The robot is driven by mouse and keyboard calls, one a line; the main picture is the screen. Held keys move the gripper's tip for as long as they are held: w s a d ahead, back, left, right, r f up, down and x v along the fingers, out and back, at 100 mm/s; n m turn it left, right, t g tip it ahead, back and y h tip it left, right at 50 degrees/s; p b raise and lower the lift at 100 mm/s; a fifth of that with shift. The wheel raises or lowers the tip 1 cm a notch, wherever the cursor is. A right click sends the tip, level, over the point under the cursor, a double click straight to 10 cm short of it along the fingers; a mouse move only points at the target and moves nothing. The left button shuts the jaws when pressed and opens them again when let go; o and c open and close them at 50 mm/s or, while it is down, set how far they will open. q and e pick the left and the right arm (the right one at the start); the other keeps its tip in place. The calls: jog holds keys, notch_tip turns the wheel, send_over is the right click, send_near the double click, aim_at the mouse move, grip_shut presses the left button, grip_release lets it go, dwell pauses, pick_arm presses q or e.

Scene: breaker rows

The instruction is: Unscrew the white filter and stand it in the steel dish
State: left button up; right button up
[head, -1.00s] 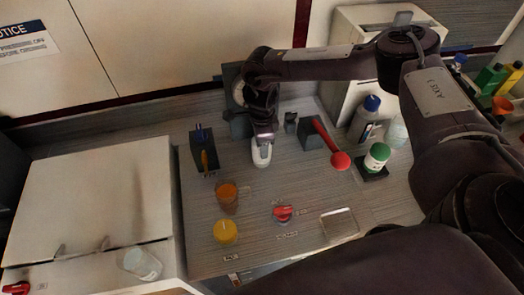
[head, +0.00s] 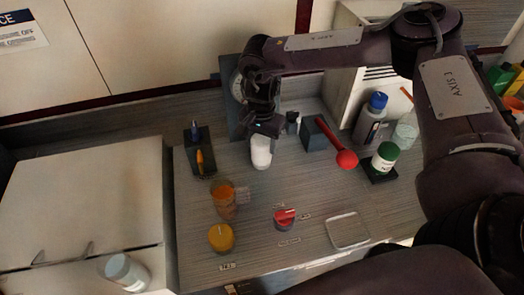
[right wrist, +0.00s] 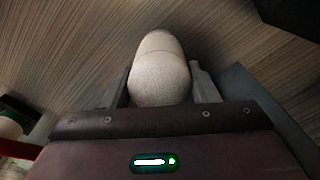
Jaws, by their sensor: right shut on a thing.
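The white filter (head: 261,152) hangs or stands below my right gripper (head: 264,132) at the back of the bench. In the right wrist view the filter (right wrist: 160,70) sits between the two fingers of my right gripper (right wrist: 162,85), which is shut on it. Whether the filter is still joined to its mount is hidden by the gripper. The steel dish (head: 347,230) is a shallow square tray at the front right of the bench, and it is empty. My left gripper is not in view.
A red-handled lever (head: 345,158) on a dark block, a green-capped jar (head: 385,157) and a blue-capped bottle (head: 371,118) stand to the right. A red knob (head: 284,219), an orange-brown cup (head: 224,200) and a yellow-topped piece (head: 221,238) are in front.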

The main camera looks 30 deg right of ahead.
jog(key=o, duration=0.9)
